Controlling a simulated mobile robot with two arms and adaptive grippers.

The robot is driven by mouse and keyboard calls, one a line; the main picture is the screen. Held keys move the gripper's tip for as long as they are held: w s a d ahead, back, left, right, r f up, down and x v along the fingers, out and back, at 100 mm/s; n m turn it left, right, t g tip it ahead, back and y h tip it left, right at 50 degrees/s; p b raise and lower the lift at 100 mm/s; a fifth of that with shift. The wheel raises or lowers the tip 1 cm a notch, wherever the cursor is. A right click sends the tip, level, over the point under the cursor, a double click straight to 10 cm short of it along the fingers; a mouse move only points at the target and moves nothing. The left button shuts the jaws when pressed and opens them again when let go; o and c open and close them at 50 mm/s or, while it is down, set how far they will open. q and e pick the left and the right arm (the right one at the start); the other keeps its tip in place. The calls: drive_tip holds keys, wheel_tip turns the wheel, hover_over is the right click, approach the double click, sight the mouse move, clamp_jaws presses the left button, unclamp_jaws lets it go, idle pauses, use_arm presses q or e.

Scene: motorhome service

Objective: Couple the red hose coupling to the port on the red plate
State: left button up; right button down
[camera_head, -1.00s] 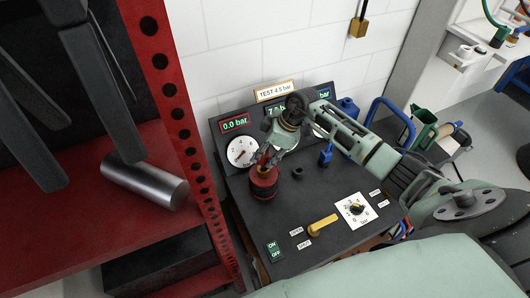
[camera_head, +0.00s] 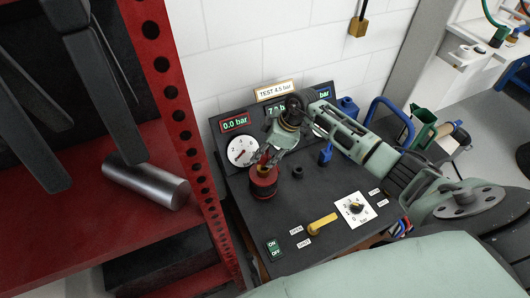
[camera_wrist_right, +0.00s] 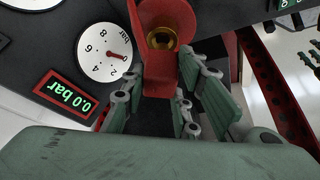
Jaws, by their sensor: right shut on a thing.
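A red round fitting (camera_head: 263,188) with a dark band stands on the black test bench below my right gripper. My right gripper (camera_head: 269,158) is shut on a small red piece just above this fitting; the fingers hide most of that piece. In the right wrist view, red material (camera_wrist_right: 150,14) surrounds a brass ring (camera_wrist_right: 162,39) just beyond the fingertips (camera_wrist_right: 160,78). I cannot tell there where the held piece ends and the fitting begins, or whether they are joined. My left gripper is not in view.
The bench panel has a dial gauge (camera_head: 242,151) and a display (camera_head: 235,124) reading 0.0 bar. A yellow lever (camera_head: 322,223), a knob (camera_head: 356,208) and a blue fitting (camera_head: 325,154) stand nearby. A red perforated post (camera_head: 170,95) and a shelf with a metal cylinder (camera_head: 146,184) are left.

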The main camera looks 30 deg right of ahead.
drive_tip(key=shift+f, duration=0.2)
drive_tip(key=shift+f+b, duration=0.75)
drive_tip(key=shift+f, duration=0.85)
drive_tip(key=shift+f, duration=0.15)
drive_tip(key=c, duration=1.8)
unclamp_jaws()
drive_tip(key=shift+s, duration=0.1)
drive_tip(key=o, duration=0.5)
drive_tip(key=shift+f, duration=0.1)
